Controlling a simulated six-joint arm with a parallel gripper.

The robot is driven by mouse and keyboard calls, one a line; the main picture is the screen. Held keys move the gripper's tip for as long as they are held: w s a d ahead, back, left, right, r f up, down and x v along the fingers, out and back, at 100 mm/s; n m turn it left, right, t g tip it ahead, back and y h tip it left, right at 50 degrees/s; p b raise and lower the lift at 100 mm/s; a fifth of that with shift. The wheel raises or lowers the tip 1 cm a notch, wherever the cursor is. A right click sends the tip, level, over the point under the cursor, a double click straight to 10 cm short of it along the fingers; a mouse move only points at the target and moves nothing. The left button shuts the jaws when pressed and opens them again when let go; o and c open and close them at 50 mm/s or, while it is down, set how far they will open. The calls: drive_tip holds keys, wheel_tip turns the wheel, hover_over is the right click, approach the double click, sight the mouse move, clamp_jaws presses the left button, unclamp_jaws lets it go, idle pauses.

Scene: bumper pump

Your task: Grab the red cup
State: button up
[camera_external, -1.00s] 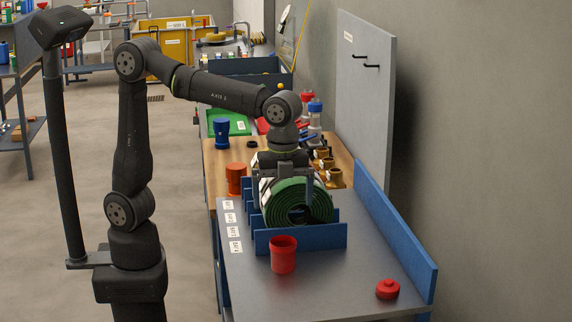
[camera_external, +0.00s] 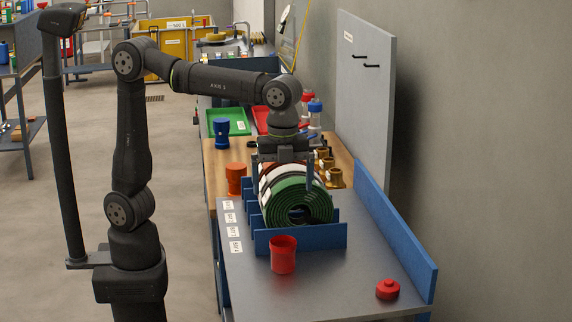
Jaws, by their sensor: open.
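The red cup (camera_external: 283,256) stands upright on the grey tabletop, in front of the blue rack, with its open top facing up. My gripper (camera_external: 284,180) is open, pointing down over the coiled hoses in the rack. It is above and behind the red cup, well apart from it. A finger shows at each side of the hoses, and I cannot tell whether they touch the coils.
A blue rack (camera_external: 300,238) holds several coiled hoses (camera_external: 318,198) between its dividers. A red lid-like piece (camera_external: 387,289) lies at the front right. An orange cup (camera_external: 236,179) and a blue cup (camera_external: 221,132) stand farther back. A blue wall (camera_external: 398,232) edges the table's right side.

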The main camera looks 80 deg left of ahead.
sight(283, 249)
drive_tip(key=c, duration=0.4)
wheel_tip(283, 249, down, 18)
drive_tip(key=shift+a+f+m, duration=0.1)
drive_tip(key=shift+f+m, duration=0.05)
drive_tip(key=shift+m, duration=0.95)
